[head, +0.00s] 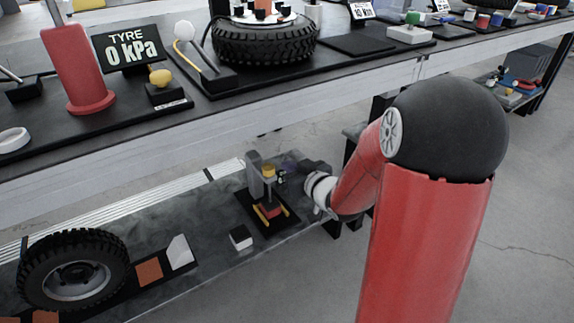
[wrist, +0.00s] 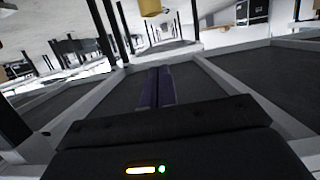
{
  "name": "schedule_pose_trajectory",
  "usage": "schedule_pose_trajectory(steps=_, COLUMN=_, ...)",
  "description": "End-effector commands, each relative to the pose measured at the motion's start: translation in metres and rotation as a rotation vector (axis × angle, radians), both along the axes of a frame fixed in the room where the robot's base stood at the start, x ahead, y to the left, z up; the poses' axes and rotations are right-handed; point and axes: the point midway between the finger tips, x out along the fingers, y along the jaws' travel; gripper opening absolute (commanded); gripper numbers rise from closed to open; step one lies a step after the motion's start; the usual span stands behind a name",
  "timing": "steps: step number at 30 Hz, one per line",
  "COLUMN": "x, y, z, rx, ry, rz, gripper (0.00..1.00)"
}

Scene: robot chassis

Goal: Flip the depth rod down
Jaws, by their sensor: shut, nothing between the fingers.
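A small press-like stand (head: 256,176) with a grey column is on the lower shelf in the head view. It has a yellow knob near its top and a red block (head: 270,210) between yellow bars at its base. I cannot clearly make out the depth rod. My gripper (head: 286,168) reaches in from the right, close beside the stand's upper part; I cannot tell if it touches. In the wrist view its two purple fingers (wrist: 156,86) lie together, empty.
The upper bench (head: 330,75) overhangs the shelf behind the stand. It carries a tyre (head: 264,40), a red cylinder (head: 79,68) and a tyre-pressure sign (head: 127,47). A small white-topped block (head: 241,237) is left of the stand. Another tyre (head: 73,270) is farther left.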

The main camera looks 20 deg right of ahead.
Motion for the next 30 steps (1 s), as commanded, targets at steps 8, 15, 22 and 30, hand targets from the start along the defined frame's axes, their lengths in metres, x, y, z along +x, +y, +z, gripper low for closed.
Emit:
schedule_pose_trajectory(steps=8, x=0.0, y=0.0, z=0.0, rx=0.0, ry=0.0, rz=0.0, gripper=0.0)
schedule_pose_trajectory(steps=15, x=-0.004, y=-0.004, z=0.015, rx=-0.069, ry=0.04, rz=-0.049, gripper=0.0)
schedule_pose_trajectory(steps=22, x=-0.049, y=-0.023, z=0.067, rx=-0.236, ry=0.231, rz=-0.256, gripper=0.0)
schedule_pose_trajectory(steps=30, x=-0.163, y=-0.015, z=0.11, rx=-0.222, ry=0.544, rz=-0.389, gripper=0.0)
